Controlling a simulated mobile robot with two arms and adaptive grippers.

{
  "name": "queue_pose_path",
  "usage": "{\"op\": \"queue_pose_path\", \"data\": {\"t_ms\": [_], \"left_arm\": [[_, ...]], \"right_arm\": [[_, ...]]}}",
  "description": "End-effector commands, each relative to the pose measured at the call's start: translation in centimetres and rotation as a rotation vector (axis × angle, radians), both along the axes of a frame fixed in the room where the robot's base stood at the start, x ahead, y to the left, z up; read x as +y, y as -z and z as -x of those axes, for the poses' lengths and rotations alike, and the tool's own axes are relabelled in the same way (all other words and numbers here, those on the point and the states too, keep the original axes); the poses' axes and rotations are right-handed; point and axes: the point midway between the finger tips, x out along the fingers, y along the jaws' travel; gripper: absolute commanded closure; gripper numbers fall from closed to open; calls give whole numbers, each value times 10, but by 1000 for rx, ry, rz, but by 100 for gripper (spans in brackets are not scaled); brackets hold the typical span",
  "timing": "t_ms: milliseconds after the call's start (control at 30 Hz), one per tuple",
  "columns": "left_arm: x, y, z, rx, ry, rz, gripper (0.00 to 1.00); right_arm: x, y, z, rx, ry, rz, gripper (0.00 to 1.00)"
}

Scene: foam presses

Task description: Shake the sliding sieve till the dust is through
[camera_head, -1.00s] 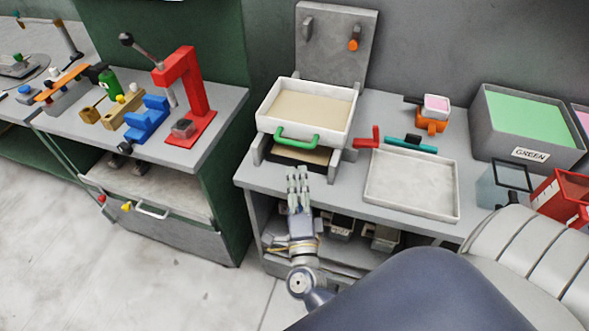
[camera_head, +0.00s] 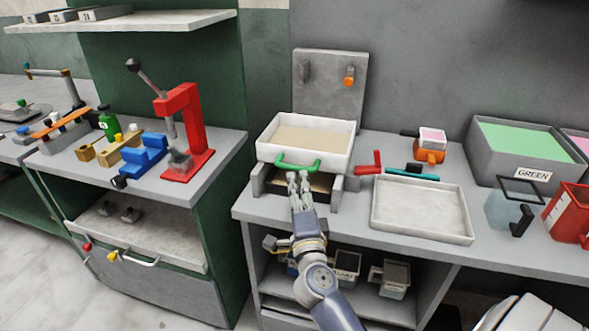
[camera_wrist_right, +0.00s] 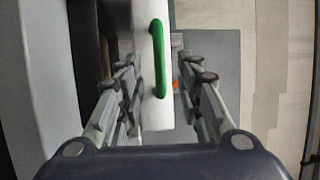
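The sliding sieve (camera_head: 330,158) is a white-walled tray with a beige bed, set on a grey stand on the bench. Its green handle (camera_head: 297,164) is on the front wall. My right gripper (camera_head: 299,180) is just in front of and below the handle. In the right wrist view the green handle (camera_wrist_right: 159,58) lies between the open fingers (camera_wrist_right: 160,85), with space on both sides. Whether dust remains on the bed cannot be told. My left gripper is not in view.
A grey GREEN bin (camera_head: 525,152) stands further right. A red press (camera_head: 185,130) stands on the left bench.

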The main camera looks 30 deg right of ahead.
Motion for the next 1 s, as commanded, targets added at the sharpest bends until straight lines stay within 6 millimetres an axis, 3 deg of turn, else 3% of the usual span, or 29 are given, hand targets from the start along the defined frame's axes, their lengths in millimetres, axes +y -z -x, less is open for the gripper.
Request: {"op": "queue_pose_path", "data": {"t_ms": [333,767,800,933,1000], "left_arm": [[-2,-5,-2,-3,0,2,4],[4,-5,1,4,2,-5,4],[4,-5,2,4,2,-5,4],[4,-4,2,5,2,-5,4],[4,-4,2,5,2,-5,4]], "right_arm": [[-25,-11,-51,0,0,0,67],[-31,-12,-62,1,0,0,67],[-31,-12,-62,1,0,0,69],[-31,-12,-62,1,0,0,99],[-31,-12,-62,2,0,-1,100]]}}
